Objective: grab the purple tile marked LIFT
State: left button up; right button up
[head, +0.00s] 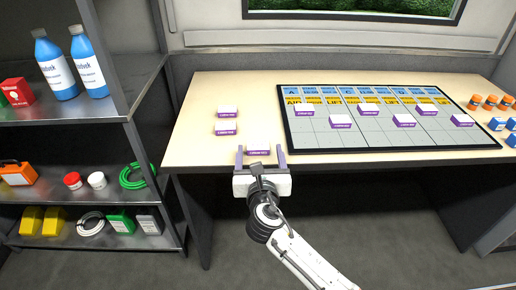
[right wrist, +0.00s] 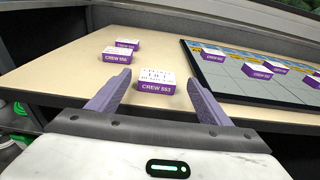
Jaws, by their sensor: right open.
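A purple tile with a white top (head: 258,152) lies at the table's front edge, left of the board. In the right wrist view this tile (right wrist: 156,87) reads CREW 553 on its front, and small print on top seems to include LIFT. My right gripper (head: 261,157) is open, its fingers on either side of this tile, apart from it as far as I can tell. In the right wrist view my right gripper's fingers (right wrist: 158,90) frame the tile. Two similar tiles (head: 226,129) (head: 228,112) lie behind it to the left. My left gripper is out of view.
The dark-framed board (head: 330,138) holds several purple tiles under blue and yellow headings, one reading LIFT. Orange-capped containers (head: 475,102) and blue items (head: 497,124) stand at the right. A metal shelf (head: 70,115) with bottles stands left. The pale table (head: 200,97) is clear at back left.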

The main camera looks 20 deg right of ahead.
aim_at(258, 150)
jog(key=x, duration=0.3)
jog(key=b+x, duration=0.1)
jog(key=x, duration=0.1)
jog(key=shift+a+f, duration=0.15)
jog(key=shift+f, duration=0.15)
jog(key=c, duration=1.1)
